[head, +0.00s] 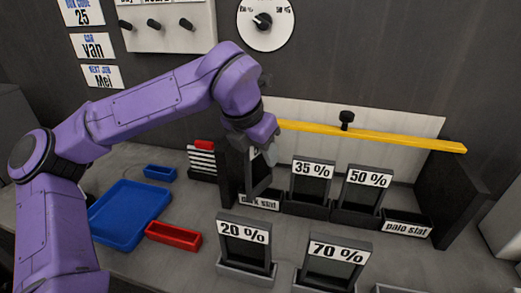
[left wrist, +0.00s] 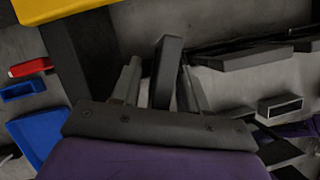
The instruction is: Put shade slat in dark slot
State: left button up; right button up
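My left gripper (head: 266,138) is just above a dark shade slat (head: 260,176) at the left end of the rack; its label is mostly covered. The slat stands slightly tilted, with its lower end at the slot marked "dark slat" (head: 260,201). Whether it is fully seated is hidden. In the left wrist view the slat (left wrist: 167,70) is between the two fingers of my left gripper (left wrist: 160,85), with gaps seen on both sides, so the gripper looks open around it. My right gripper is not in view.
Slats marked 35 % (head: 313,183) and 50 % (head: 363,190) stand to the right, then a "pale slat" slot (head: 406,228). Slats marked 20 % (head: 244,245) and 70 % (head: 335,266) stand in front. A yellow bar (head: 400,140) crosses above. A blue tray (head: 125,215) lies left.

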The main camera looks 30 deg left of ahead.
pick_arm(q)
jog(key=p+v, duration=0.1)
jog(key=v, duration=1.2)
jog(key=shift+w, duration=0.25)
jog(key=shift+r, duration=0.1)
